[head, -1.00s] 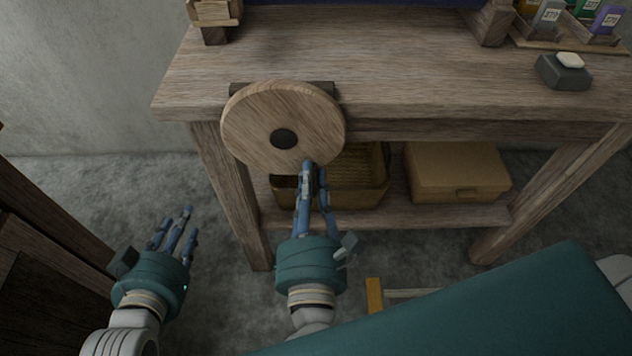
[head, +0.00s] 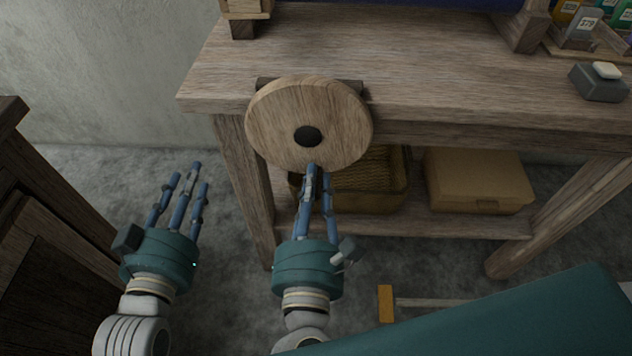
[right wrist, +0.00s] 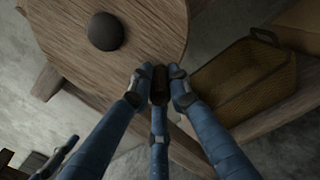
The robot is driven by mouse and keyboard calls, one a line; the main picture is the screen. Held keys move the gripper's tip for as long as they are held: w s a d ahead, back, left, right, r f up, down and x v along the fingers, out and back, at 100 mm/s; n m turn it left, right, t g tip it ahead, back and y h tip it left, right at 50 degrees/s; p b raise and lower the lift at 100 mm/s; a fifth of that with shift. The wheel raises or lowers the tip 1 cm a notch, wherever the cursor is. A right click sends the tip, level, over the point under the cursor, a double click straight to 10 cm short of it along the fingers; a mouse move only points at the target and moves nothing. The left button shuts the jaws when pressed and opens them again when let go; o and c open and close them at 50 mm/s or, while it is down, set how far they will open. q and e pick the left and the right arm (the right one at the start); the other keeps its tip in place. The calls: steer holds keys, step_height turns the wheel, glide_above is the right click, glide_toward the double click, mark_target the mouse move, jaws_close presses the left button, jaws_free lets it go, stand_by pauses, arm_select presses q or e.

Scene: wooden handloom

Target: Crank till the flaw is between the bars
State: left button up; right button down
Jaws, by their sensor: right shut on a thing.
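The crank is a round wooden wheel (head: 275,118) with a dark hub (head: 308,136), on the front of the loom table. In the right wrist view the wheel (right wrist: 150,30) fills the top, and its dark handle (right wrist: 160,82) stands between my fingers. My right gripper (head: 314,172) is shut on this handle at the wheel's bottom edge. My left gripper (head: 187,172) is open and empty, to the left of the table leg. A strip of dark blue cloth (head: 390,3) shows at the top edge of the head view. The flaw and the bars are not visible.
Under the table stand a woven basket (head: 375,195) and a tan box (head: 478,180) on a low shelf (head: 440,229). A dark block with a pale top (head: 600,85) lies on the tabletop at right. Dark wooden furniture (head: 45,220) stands at the left.

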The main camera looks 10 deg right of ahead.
steer(key=shift+a+f, duration=0.1)
steer(key=shift+f, duration=0.1)
steer(key=c, duration=1.6)
jaws_free()
steer(key=shift+r, duration=0.1)
steer(key=shift+c, duration=0.2)
steer(key=v, duration=0.7)
steer(key=shift+s, duration=0.25)
